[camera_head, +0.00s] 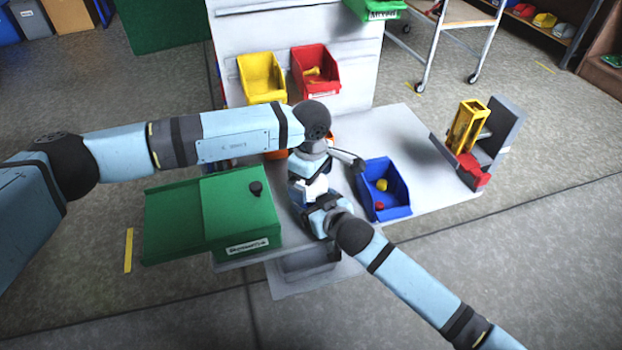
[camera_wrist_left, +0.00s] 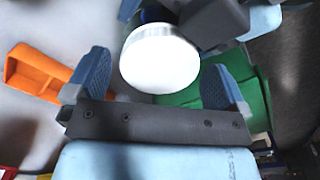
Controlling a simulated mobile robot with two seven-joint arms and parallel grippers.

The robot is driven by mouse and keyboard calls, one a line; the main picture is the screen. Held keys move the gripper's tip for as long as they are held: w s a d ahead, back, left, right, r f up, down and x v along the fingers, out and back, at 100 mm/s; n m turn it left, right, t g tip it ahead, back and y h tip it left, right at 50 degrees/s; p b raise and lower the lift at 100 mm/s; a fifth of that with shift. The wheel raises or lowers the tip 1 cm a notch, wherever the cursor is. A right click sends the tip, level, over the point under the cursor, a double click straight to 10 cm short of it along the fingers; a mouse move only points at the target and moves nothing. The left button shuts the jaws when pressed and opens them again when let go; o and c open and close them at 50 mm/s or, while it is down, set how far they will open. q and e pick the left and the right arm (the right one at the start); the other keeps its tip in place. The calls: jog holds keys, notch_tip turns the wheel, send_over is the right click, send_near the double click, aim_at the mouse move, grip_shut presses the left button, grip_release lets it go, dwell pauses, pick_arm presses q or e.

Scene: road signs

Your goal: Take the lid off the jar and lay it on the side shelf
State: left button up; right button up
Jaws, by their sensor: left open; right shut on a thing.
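A round white lid (camera_wrist_left: 158,58) lies between the two blue fingers of my left gripper (camera_wrist_left: 157,66) in the left wrist view. Those fingers stand apart on either side of it. The jar body is mostly hidden under the lid. In the head view the white piece (camera_head: 314,188) shows small between my left gripper (camera_head: 309,172), coming from above, and my right gripper (camera_head: 320,204), coming from the lower right. The right gripper is shut, seemingly on the jar; its fingers are largely hidden. I cannot tell for sure which surface is the side shelf.
A green box (camera_head: 225,215) stands left of the grippers on the table (camera_head: 415,150). A blue bin (camera_head: 372,200) with small yellow and red pieces is just right. An orange bin (camera_wrist_left: 38,72) lies to the left in the wrist view. A grey holder (camera_head: 500,130) stands at far right.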

pick_arm(q)
notch_tip(320, 180, up, 4)
jog(key=shift+r, duration=0.25)
jog(key=shift+c, duration=0.2)
notch_tip(320, 180, up, 3)
jog(key=m, duration=0.3)
jog(key=shift+f, duration=3.8)
jog(key=c, duration=0.9)
jog(key=n, duration=0.3)
jog(key=shift+c, duration=0.2)
